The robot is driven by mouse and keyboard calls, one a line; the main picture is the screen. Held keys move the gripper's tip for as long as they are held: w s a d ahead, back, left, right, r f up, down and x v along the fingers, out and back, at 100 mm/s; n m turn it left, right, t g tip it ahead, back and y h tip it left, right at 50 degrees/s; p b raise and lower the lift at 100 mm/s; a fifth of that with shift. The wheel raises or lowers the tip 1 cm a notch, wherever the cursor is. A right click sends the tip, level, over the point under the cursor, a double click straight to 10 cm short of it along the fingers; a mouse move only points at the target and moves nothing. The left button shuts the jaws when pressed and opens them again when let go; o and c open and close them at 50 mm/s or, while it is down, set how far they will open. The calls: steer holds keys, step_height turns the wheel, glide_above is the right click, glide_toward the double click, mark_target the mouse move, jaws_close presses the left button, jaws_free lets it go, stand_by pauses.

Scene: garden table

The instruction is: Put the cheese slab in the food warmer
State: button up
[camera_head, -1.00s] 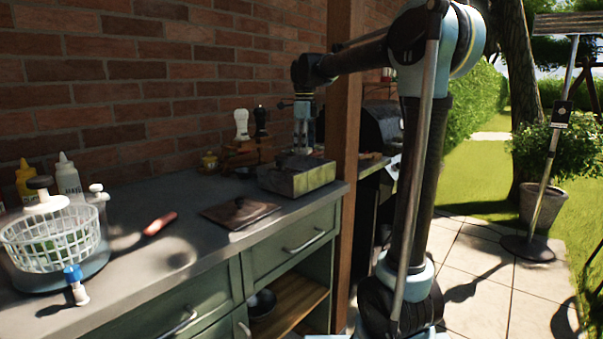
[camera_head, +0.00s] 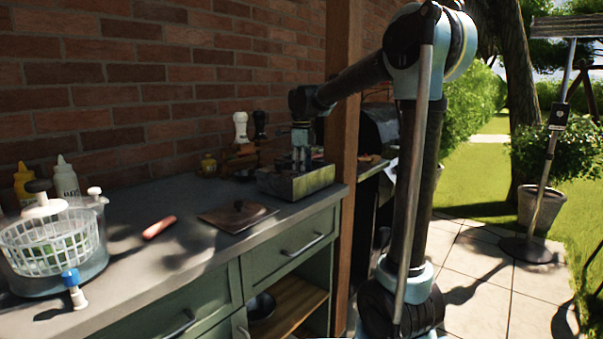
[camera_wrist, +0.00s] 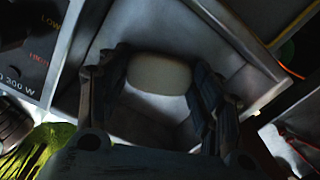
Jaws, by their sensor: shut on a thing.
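The food warmer (camera_head: 312,184) is a grey box with an open top at the right end of the counter. Its control panel (camera_wrist: 28,62), with LOW and HIGH lettering, shows in the wrist view. My gripper (camera_head: 302,163) points straight down at the warmer's opening. In the wrist view my gripper (camera_wrist: 160,78) is shut on the pale, rounded cheese slab (camera_wrist: 158,74), with a finger on each side. The slab is over or inside a light, sloped-walled well (camera_wrist: 235,88) of the warmer; its height above the bottom cannot be told. The head view hides the slab.
A dark brown lid with a knob (camera_head: 238,215) lies on the counter (camera_head: 150,275) before the warmer. A red object (camera_head: 159,227), a white basket (camera_head: 50,243) and bottles (camera_head: 66,178) are further left. Shakers (camera_head: 240,127) stand behind. A wooden post (camera_head: 344,100) rises close right of the warmer.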

steer(key=o, duration=1.1)
steer(key=shift+f, duration=0.1)
steer(key=shift+c, duration=0.2)
step_height(320, 180, up, 12)
steer(key=s+d+f+n+t, duration=0.1)
steer(key=s+d+f+n, duration=1.05)
steer(key=s+d, duration=0.45)
steer(key=s+d+f+n, duration=0.2)
steer(key=s+f+n, duration=0.3)
steer(key=s+f, duration=0.3)
steer(key=s+d+f+n+t, duration=0.1)
steer(key=s+d+f+n, duration=0.2)
steer(key=f, duration=0.9)
steer(key=s+n, duration=0.2)
steer(key=s, duration=0.2)
steer(key=shift+s+d+f, duration=0.2)
steer(key=shift+s, duration=0.15)
